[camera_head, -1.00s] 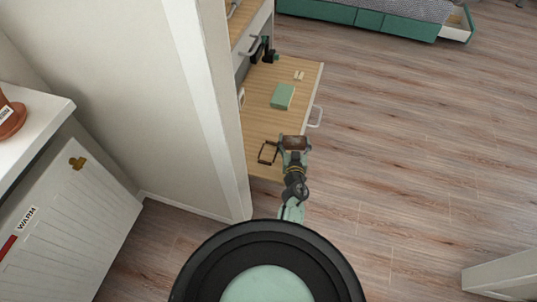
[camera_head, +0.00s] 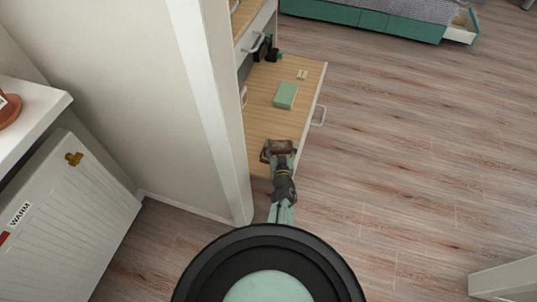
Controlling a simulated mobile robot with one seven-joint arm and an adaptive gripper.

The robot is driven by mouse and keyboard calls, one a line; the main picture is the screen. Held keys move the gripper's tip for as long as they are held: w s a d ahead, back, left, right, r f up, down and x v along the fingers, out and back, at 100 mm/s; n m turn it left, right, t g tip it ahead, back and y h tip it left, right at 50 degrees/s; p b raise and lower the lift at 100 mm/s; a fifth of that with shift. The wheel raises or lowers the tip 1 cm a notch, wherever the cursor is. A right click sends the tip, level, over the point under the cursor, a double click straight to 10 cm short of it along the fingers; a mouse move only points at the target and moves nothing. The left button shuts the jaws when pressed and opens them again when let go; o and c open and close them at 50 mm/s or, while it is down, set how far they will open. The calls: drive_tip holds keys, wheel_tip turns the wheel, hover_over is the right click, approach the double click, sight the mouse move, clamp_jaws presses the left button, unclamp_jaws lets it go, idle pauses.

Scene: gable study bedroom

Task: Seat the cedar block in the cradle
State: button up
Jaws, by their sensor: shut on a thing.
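The cedar block (camera_head: 281,145) is a small brown block held at the tip of my arm. My gripper (camera_head: 280,152) is shut on it, over the near end of the open wooden drawer (camera_head: 262,118). The cradle, a small dark open frame (camera_head: 265,153), is just at the left of the block and is mostly hidden by the block and gripper. I cannot tell from this view whether the block is above the cradle or touching it.
A green box (camera_head: 285,95) lies mid-drawer, with small cream pieces (camera_head: 302,74) beyond it. Dark objects (camera_head: 264,52) stand at the far left. A white wall edge (camera_head: 215,110) borders the drawer's left; open floor (camera_head: 400,150) lies right.

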sight(270, 146)
drive_tip(key=shift+s+a+f+b, duration=0.1)
drive_tip(key=shift+a+f+b, duration=0.15)
drive_tip(key=shift+a, duration=0.35)
drive_tip(key=shift+s+a+f+b, duration=0.1)
drive_tip(key=shift+a+f+b, duration=0.1)
drive_tip(key=shift+a, duration=0.35)
drive_tip(key=shift+w+a+b, duration=0.1)
drive_tip(key=shift+a+b, duration=0.15)
drive_tip(key=shift+b, duration=0.35)
drive_tip(key=shift+a+r+b, duration=0.15)
drive_tip(key=shift+a+b, duration=0.2)
drive_tip(key=shift+a, duration=0.1)
drive_tip(key=shift+a+b, duration=0.25)
drive_tip(key=shift+b, duration=0.1)
drive_tip(key=shift+a+f+b, duration=0.15)
drive_tip(key=shift+f+b, duration=0.9)
drive_tip(key=shift+f, duration=0.55)
drive_tip(key=shift+f, duration=0.1)
drive_tip(key=shift+f+b, duration=0.35)
drive_tip(key=shift+b, duration=0.1)
